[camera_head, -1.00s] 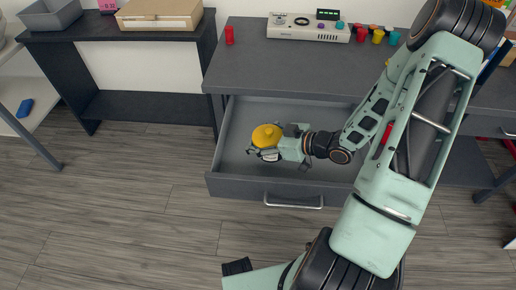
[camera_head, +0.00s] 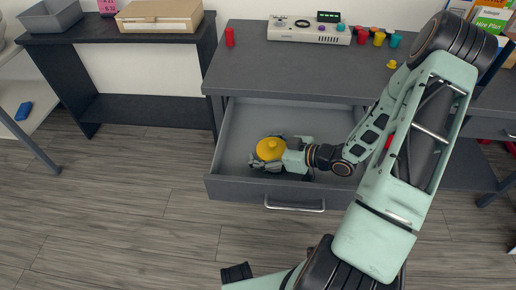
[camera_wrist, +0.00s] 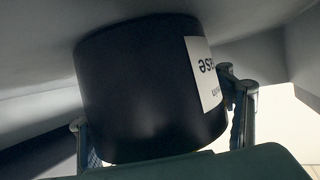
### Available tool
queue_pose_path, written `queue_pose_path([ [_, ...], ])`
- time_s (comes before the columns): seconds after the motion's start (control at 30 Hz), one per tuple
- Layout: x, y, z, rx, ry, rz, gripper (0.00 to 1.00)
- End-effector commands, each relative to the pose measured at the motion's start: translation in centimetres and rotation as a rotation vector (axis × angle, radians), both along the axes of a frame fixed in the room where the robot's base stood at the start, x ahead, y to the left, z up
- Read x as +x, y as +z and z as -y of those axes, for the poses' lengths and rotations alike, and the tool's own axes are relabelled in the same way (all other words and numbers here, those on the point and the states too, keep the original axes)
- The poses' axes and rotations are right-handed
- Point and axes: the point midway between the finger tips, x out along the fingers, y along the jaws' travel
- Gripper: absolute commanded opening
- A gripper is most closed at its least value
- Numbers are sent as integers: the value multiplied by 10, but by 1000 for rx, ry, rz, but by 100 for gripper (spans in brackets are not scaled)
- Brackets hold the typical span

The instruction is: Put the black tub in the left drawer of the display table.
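The black tub (camera_wrist: 140,95), with a white label, fills the middle of the wrist view. Its yellow lid (camera_head: 270,149) shows in the head view, inside the pulled-out left drawer (camera_head: 232,185) of the display table (camera_head: 300,68). The tub appears upright on the drawer's floor, though its base is hidden in the head view. My gripper (camera_wrist: 163,125) reaches in from the right, low in the drawer. Its fingers are spread on either side of the tub. A narrow gap shows by the right finger; whether the left finger touches is unclear.
The drawer is otherwise clear to the right of my gripper and at the left. A control box (camera_head: 308,30), a red cup (camera_head: 229,37) and several coloured pieces stand on the tabletop. A dark side table (camera_head: 100,32) with a cardboard box (camera_head: 160,15) stands at the left.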

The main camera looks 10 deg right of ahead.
Motion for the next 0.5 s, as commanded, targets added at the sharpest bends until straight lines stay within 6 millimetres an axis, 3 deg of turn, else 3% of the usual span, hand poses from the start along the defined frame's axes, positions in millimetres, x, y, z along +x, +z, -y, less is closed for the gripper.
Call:
queue_pose_path([
  [0.13,0,0,0,0,0,0,84],
  [0.5,-2,5,3,-1,-1,1,84],
])
